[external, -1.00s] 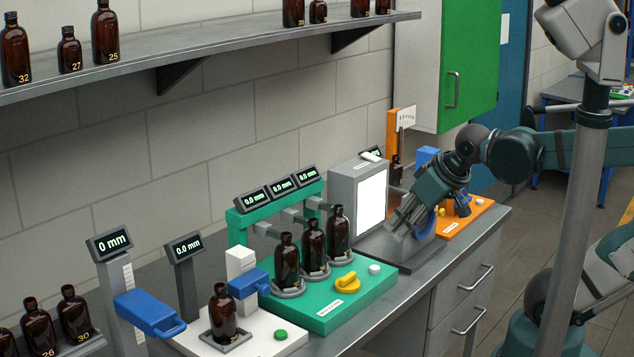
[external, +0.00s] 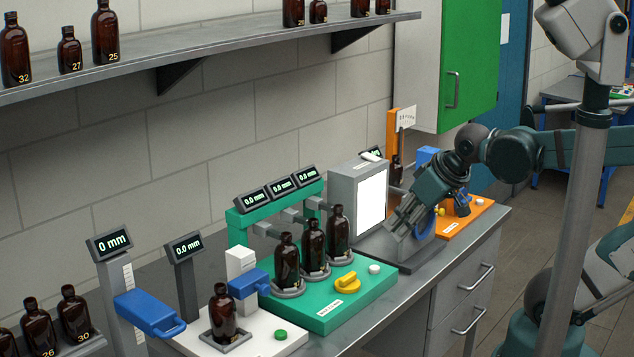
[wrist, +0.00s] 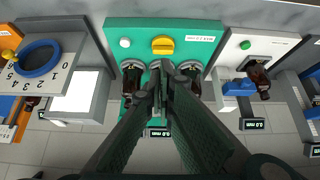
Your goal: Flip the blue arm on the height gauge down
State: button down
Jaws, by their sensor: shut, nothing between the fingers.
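The height gauge (external: 126,283) stands at the left front in the external view, a grey post with a scale and a display reading 0 mm. Its blue arm (external: 150,312) sticks out to the right from the post, slightly downward in the picture. In the wrist view a blue part (wrist: 313,83) at the right edge appears to be this arm, cut off by the frame. My gripper (external: 398,228) is far to the right of the gauge, beside the grey light box. In the wrist view my gripper (wrist: 163,72) is shut and empty, its fingertips over the green station.
Between my gripper and the gauge stand the green station (external: 328,314) with several amber bottles and the white station (external: 262,336) with one bottle (external: 222,314). A grey light box (external: 358,200) and an orange station (external: 470,215) stand at the right. A shelf with bottles hangs above.

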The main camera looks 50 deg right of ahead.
jog(key=w+a+r+g+y+p, duration=0.1)
jog(key=w+a+r, duration=0.3)
jog(key=a, duration=0.2)
jog(key=w+a+r+g+p, duration=0.1)
jog(key=w+a+r+p, duration=0.15)
jog(key=a+r, duration=0.2)
notch_tip(320, 180, up, 5)
jog(key=g+h+p, duration=0.1)
jog(key=g+p, duration=0.2)
jog(key=p, duration=0.3)
send_over(157, 347)
jog(key=s, duration=0.3)
jog(key=shift+r, duration=0.2)
jog(key=shift+f, duration=0.1)
jog(key=f, duration=0.4)
jog(key=w+f, duration=0.1)
jog(key=f, duration=0.4)
jog(key=w+f+p, duration=0.1)
jog(key=f, duration=0.3)
jog(key=shift+w+f, duration=0.2)
jog(key=shift+f, duration=0.1)
jog(key=shift+f, duration=0.1)
